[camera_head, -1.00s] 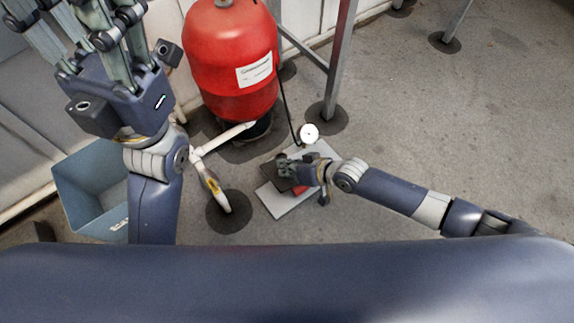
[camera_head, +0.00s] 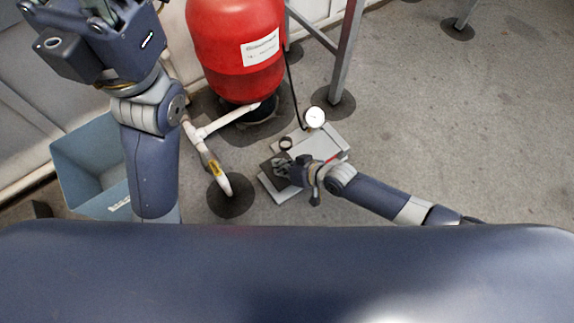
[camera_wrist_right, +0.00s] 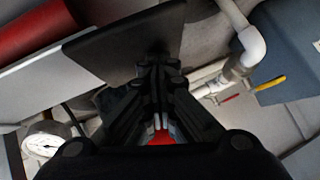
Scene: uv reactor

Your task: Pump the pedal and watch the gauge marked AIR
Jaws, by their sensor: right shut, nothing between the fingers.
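The foot pump stands on the floor, with a light grey base plate (camera_head: 283,191) and a dark pedal (camera_head: 268,170). The pedal also shows in the right wrist view as a dark flat plate (camera_wrist_right: 110,45). My right gripper (camera_head: 281,167) is shut and empty, its fingertips at the pedal; whether they touch it I cannot tell. In the right wrist view the shut fingers (camera_wrist_right: 158,65) point at the plate. A round white gauge (camera_head: 315,117) stands behind the pump; its dial also shows in the right wrist view (camera_wrist_right: 46,138). Its marking and needle are too small to read. My left gripper (camera_head: 85,8) is raised at upper left, its fingertips cut off.
A red tank (camera_head: 238,45) stands behind the pump, with a dark hose (camera_head: 291,85) running down to the gauge. White pipes with a yellow handle (camera_head: 214,167) stand left of the pump. A blue bin (camera_head: 92,165) is further left. Metal legs (camera_head: 346,60) stand behind. Floor at right is clear.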

